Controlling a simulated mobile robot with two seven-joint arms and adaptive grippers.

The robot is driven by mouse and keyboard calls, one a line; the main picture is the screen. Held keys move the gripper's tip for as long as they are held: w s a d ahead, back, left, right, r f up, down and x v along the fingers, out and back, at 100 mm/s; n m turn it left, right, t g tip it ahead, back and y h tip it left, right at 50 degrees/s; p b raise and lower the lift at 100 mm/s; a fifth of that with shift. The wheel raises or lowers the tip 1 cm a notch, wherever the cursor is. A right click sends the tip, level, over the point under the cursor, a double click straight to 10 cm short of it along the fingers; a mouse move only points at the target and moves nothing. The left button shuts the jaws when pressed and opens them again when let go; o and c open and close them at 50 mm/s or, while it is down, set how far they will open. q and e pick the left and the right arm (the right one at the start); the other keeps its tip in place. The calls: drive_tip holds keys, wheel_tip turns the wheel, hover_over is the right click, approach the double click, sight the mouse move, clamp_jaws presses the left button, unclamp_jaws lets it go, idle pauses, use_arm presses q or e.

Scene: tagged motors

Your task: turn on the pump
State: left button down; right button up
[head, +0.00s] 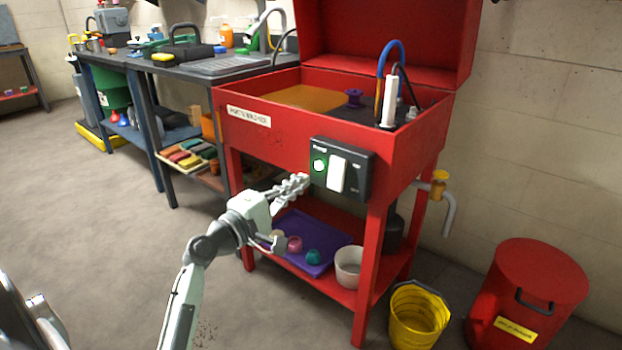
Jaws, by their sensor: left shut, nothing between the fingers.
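A black pump switch box (341,170) is mounted on the front of a red parts washer (286,125). It carries a white rocker switch (337,173) and, left of that, a round green button or lamp (319,165) that looks bright. My left gripper (303,181) is shut and empty. Its fingertips are just left of the box's lower left edge, close to the green lamp. I cannot tell whether they touch the box. My right gripper is not in view.
The washer's lid stands open. Its lower shelf holds a purple tray (327,268) and a white bowl (349,266). A yellow bucket (417,316) and red bin (535,285) stand right. A workbench (190,65) runs left. The floor at left is clear.

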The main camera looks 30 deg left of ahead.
use_arm(q)
drive_tip(key=shift+s+a+r, duration=0.1)
drive_tip(key=shift+s+r, duration=0.05)
drive_tip(key=shift+s, duration=0.6)
drive_tip(key=shift+s+a+r, duration=0.1)
drive_tip(key=shift+s+r, duration=0.05)
drive_tip(key=shift+s, duration=0.6)
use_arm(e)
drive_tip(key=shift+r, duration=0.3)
